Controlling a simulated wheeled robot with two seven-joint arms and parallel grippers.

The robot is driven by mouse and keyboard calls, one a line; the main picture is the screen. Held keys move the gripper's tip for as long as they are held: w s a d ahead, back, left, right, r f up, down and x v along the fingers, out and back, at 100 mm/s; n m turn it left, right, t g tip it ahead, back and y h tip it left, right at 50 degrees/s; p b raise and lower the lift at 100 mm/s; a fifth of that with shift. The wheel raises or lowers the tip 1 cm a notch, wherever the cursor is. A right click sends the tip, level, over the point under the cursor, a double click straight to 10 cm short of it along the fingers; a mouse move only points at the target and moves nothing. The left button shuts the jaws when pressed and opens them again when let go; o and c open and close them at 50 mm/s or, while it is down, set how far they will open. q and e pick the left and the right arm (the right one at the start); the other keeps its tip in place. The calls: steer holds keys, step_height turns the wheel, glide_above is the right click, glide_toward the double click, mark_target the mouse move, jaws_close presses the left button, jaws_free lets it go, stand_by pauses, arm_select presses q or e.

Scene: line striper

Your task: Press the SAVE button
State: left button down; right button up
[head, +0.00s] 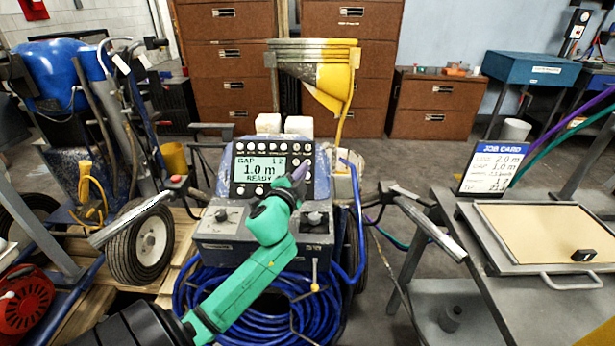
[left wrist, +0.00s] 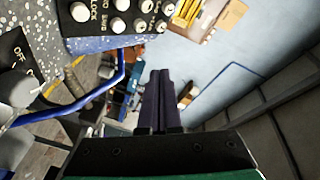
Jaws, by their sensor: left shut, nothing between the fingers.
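The line striper's control panel (head: 272,165) stands upright with a display (head: 259,168) reading "GAP 1 2", "1.0 m", "READY". White round buttons run along its top and down its right side. Their labels are too small in the head view to tell which one is SAVE. My left gripper (head: 300,172) is shut and empty, with its dark fingertips in front of the panel's right-side buttons. In the left wrist view, the shut fingers (left wrist: 160,98) point past the panel's buttons (left wrist: 119,25); I see no contact. My right gripper is not in view.
A lower box with knobs (head: 263,232) sits under the panel, with blue hose (head: 262,306) coiled below. A yellow hopper (head: 326,75) rises behind. A job card (head: 493,166) and a tray (head: 550,232) sit on the right bench. Handlebars (head: 428,226) stick out beside the striper.

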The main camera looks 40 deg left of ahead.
arm_select(q)
steer(key=w+a+f+b, duration=0.1)
steer(key=b, duration=0.1)
steer(key=w+a+f+b, duration=0.1)
steer(key=f+b, duration=0.1)
steer(key=w+a+f+b, duration=0.1)
steer(key=w+f, duration=0.1)
steer(key=shift+f+b, duration=0.25)
steer(key=shift+b, duration=0.15)
steer(key=shift+w+a+f, duration=0.15)
steer(key=shift+w+a, duration=0.1)
steer(key=shift+w, duration=0.05)
steer(key=shift+f, duration=0.1)
stand_by(1.3)
steer(key=shift+w+a+f+b, duration=0.2)
steer(key=shift+w+b, duration=0.05)
steer(key=shift+b, duration=0.15)
steer(key=shift+w+a+f+b, duration=0.15)
steer(key=shift+w+f+b, duration=0.1)
steer(key=shift+f+b, duration=0.1)
stand_by(0.5)
steer(key=shift+s+d+r+p, duration=0.25)
steer(key=shift+r+p, duration=0.25)
steer(key=shift+p, duration=0.25)
steer(key=shift+s+d+r, duration=0.1)
steer(key=shift+s+r, duration=0.05)
steer(key=shift+s, duration=0.1)
